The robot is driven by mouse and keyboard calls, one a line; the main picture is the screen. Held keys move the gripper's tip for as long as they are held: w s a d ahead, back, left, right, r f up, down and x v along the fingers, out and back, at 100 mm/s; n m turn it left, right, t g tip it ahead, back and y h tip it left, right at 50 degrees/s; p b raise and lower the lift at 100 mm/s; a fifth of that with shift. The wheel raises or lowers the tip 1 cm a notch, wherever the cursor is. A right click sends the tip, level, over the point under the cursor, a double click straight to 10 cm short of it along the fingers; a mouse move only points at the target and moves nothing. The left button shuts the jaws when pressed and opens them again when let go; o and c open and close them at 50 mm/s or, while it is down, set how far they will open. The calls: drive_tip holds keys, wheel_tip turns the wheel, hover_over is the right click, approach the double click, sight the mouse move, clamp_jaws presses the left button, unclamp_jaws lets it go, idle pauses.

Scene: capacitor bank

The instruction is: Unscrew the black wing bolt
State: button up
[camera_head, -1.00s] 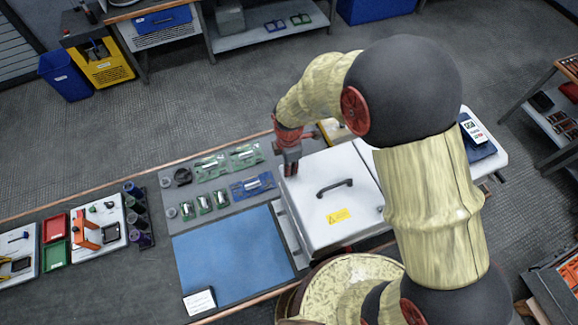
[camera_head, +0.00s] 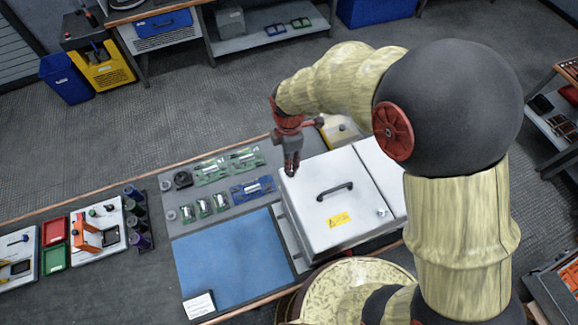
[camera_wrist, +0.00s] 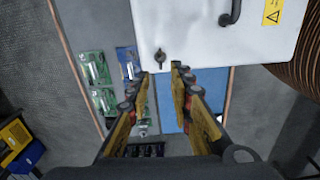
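The black wing bolt (camera_wrist: 160,56) is a small dark knob at a corner of the white cabinet's lid (camera_wrist: 190,25) in the wrist view. In the head view my gripper hides it, and the cabinet lid (camera_head: 318,172) shows just right of and below my gripper (camera_head: 291,168). In the wrist view my gripper (camera_wrist: 162,71) is open, with its two fingertips apart and empty. The bolt appears just beyond the tips, roughly centred between them. I cannot tell the exact gap, but no finger visibly touches the bolt.
The lid has a black handle (camera_head: 335,191) and a yellow warning label (camera_head: 339,220). Left of the cabinet lie a blue mat (camera_head: 232,258) and several green and blue circuit boards (camera_head: 210,171). A small latch (camera_head: 382,212) is at the lid's right.

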wheel_tip(320, 180, up, 5)
drive_tip(key=shift+r, duration=0.1)
idle(0.7)
